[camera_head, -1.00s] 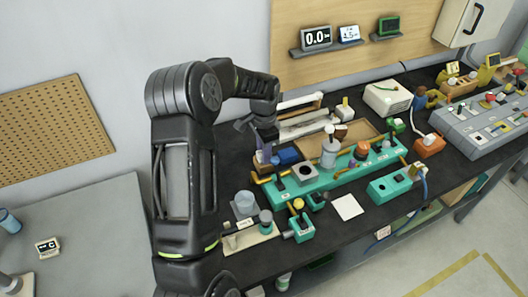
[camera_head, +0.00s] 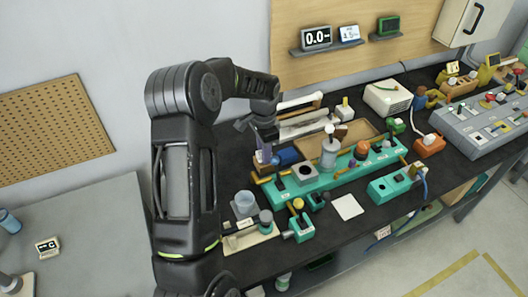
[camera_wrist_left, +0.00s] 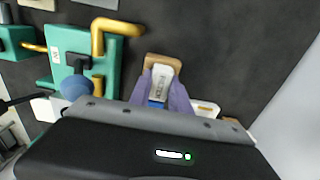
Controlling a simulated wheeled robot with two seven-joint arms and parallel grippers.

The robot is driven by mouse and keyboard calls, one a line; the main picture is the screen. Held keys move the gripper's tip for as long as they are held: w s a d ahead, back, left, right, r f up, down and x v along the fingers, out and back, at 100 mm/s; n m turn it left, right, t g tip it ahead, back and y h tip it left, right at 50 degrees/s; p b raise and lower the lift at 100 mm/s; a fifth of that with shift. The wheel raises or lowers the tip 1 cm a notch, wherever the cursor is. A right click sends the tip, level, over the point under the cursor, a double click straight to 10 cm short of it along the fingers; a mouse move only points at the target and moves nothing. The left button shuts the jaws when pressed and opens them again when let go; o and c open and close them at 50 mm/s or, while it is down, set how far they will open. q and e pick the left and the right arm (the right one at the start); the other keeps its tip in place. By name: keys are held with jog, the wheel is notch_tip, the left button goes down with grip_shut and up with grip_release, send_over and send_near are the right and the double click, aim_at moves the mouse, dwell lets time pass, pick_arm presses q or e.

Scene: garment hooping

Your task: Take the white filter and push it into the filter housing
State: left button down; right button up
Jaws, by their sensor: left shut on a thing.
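My left gripper (camera_wrist_left: 162,92) has purple fingers shut on a small white piece with a printed label, which I take to be the white filter (camera_wrist_left: 161,78). The filter stands at a tan wooden block (camera_wrist_left: 164,61); I cannot tell whether it is clear of it. In the head view my left gripper (camera_head: 264,150) points down at the back left of the teal fixture (camera_head: 335,178), and the filter is hidden there. I cannot tell for certain which part is the filter housing. My right gripper is not in view.
A blue rounded part (camera_head: 288,156) lies close to the right of my left gripper. A grey block (camera_head: 303,173) and a grey canister (camera_head: 329,153) stand on the fixture. A yellow bent handle (camera_wrist_left: 118,27) rises nearby.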

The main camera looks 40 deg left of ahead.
pick_arm(q)
jog(key=shift+r+p, duration=0.4)
jog(key=shift+r, duration=0.4)
dwell(0.9)
jog(key=shift+r+p, duration=0.4)
jog(key=shift+r, duration=1.5)
